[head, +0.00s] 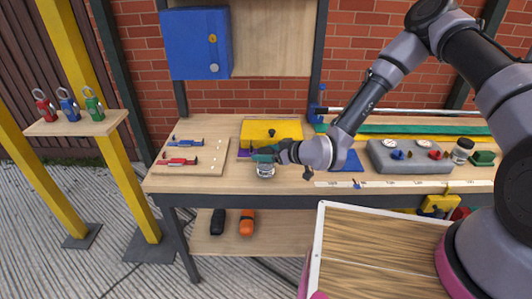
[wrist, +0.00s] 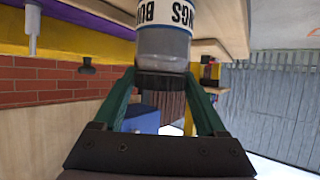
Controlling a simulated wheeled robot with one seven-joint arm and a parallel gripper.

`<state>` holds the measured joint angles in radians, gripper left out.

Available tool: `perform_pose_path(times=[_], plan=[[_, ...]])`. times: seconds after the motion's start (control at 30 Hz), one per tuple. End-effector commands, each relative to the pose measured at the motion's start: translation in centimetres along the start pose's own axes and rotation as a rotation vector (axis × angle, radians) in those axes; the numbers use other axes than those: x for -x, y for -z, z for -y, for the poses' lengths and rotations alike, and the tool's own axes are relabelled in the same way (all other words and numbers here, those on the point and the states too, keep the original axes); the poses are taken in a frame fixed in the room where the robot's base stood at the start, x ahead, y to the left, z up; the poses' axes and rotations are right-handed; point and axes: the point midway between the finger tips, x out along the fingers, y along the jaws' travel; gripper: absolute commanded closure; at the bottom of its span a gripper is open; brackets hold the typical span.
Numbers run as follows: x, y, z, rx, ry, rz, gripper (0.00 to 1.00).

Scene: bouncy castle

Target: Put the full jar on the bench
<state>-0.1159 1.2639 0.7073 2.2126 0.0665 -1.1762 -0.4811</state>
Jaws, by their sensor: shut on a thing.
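A clear jar (head: 265,171) with a dark lid and a white label shows at the bench's front edge in the head view. In the wrist view the jar (wrist: 163,45) has greyish contents, and its label is partly cut off. My gripper (head: 264,159) has its green fingers shut around the jar's lid; the fingers also show in the wrist view (wrist: 163,88). The jar looks upright. Its base is out of the wrist view, and I cannot tell whether it touches the wooden bench (head: 215,130). Another jar (head: 462,150) stands at the bench's right.
A board with red and blue clamps (head: 195,157) lies left of the jar. A yellow case (head: 271,131) is behind it. A grey gauge block (head: 408,157) stands right. A wooden-topped box (head: 380,250) is in front. Bare bench shows at the back left.

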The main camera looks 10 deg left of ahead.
Motion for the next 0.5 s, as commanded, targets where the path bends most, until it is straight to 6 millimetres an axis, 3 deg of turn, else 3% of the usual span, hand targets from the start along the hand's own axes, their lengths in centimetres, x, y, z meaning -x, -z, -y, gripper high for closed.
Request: perform_pose_path(times=[0.03,0.07,0.1,0.13,0.5], plan=[[-0.08,-0.13,0.01,0.0,0.0,0.0,0.98],[-0.08,-0.16,-0.01,0.0,0.0,0.0,0.19],[-0.07,-0.14,-0.02,0.0,0.0,0.0,0.03],[-0.07,-0.14,-0.01,0.0,0.0,0.0,0.0],[0.86,0.05,0.0,-0.001,0.0,0.001,0.0]])
